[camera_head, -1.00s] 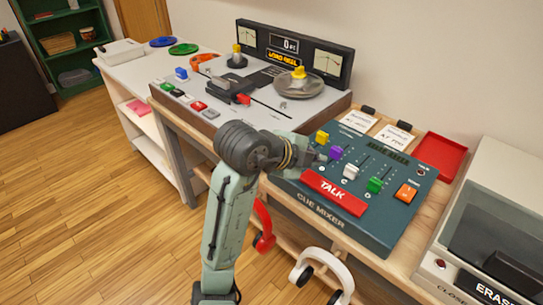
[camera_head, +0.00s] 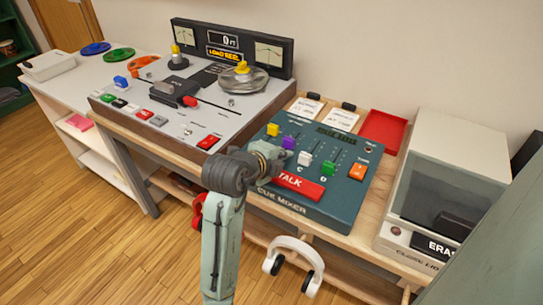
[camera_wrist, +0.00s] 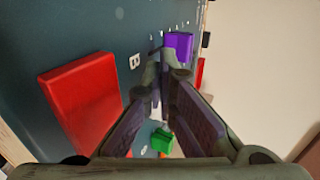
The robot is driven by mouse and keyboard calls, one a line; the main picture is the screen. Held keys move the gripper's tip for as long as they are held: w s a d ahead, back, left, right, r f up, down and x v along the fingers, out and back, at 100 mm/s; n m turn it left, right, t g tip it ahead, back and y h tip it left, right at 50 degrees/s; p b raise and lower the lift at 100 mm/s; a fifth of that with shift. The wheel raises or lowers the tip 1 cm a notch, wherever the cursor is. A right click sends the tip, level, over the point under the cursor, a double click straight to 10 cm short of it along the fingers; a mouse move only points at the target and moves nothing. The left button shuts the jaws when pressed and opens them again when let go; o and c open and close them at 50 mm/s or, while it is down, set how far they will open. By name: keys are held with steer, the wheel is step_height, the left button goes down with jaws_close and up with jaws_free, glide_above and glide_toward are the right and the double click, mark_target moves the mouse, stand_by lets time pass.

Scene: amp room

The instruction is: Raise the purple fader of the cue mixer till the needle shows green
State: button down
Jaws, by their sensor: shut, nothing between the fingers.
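The cue mixer (camera_head: 343,200) is a dark teal panel on the wooden bench, with a red TALK button (camera_head: 298,184). Its purple fader (camera_head: 289,142) stands near the upper part of the panel, between the yellow fader (camera_head: 272,130) and the white fader (camera_head: 304,158). A green fader (camera_head: 327,168) is further right. In the wrist view the purple fader (camera_wrist: 178,44) is just beyond my fingertips; I cannot tell whether they touch it. My gripper (camera_head: 283,155) is shut and empty, low over the mixer. I cannot make out a needle on the mixer.
A tape deck with two needle meters (camera_head: 268,54) stands to the left. An orange knob (camera_head: 358,171) and a red tray (camera_head: 383,132) are at right. A bulk eraser (camera_head: 448,180) stands beyond. White headphones (camera_head: 293,262) hang below the bench front.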

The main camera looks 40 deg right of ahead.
mark_target(291, 146)
steer(key=shift+w+d, duration=0.2)
steer(key=shift+d, duration=0.35)
steer(key=shift+w+d, duration=0.2)
steer(key=shift+d, duration=0.3)
steer(key=shift+w+d, duration=0.3)
steer(key=shift+d, duration=0.4)
steer(key=shift+a+b, duration=0.15)
steer(key=shift+b, duration=0.15)
